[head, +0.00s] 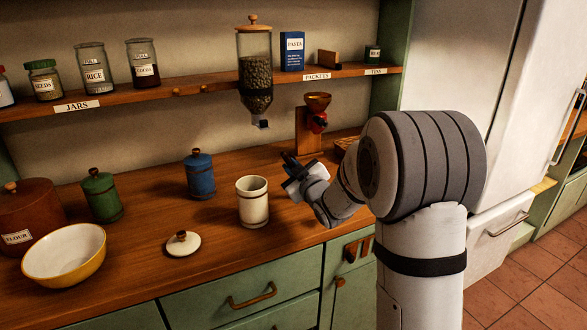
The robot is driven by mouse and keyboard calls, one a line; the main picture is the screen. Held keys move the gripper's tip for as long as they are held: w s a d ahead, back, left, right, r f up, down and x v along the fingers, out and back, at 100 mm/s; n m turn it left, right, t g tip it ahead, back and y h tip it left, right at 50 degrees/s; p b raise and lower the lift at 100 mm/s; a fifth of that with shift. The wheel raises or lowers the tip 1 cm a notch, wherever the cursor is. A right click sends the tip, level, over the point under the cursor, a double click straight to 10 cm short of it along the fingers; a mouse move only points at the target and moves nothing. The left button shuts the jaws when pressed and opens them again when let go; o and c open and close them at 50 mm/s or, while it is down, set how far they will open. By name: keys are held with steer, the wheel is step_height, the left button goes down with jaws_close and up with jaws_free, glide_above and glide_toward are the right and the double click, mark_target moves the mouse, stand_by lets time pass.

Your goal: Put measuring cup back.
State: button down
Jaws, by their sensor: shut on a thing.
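My gripper (297,176) is over the counter, just right of and above the open white canister (253,202). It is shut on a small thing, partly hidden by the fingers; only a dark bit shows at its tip. It appears to be the measuring cup, but its shape cannot be made out. No other measuring cup is in view. The white canister stands upright without a lid. A white lid with a brown knob (183,243) lies on the counter to its left.
Blue (200,175) and green (102,196) lidded canisters, a flour crock (32,214) and a cream bowl (64,254) stand left on the wooden counter (215,288). A hanging dispenser (256,75) and a grinder (312,125) are behind my gripper. A shelf (190,88) holds jars and packets.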

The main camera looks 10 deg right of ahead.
steer(key=c, duration=1.4)
jaws_free()
steer(key=shift+c, duration=0.2)
steer(key=shift+r+p, duration=0.15)
steer(key=shift+p, duration=0.15)
steer(key=v, duration=1.2)
steer(key=shift+b, duration=0.3)
steer(key=s+r+m+g+h+p, duration=0.2)
steer(key=s+m+g+p, duration=0.2)
steer(key=s, duration=1)
steer(key=s+d+r+m+g+h+p, duration=0.1)
steer(key=s+m+g+p, duration=0.4)
steer(key=s+g, duration=0.5)
steer(key=s+r+h+p, duration=0.1)
steer(key=s+h+p, duration=0.1)
steer(key=s, duration=0.2)
steer(key=shift+r+m+g+h+p, duration=0.25)
steer(key=shift+m+g+h+p, duration=0.05)
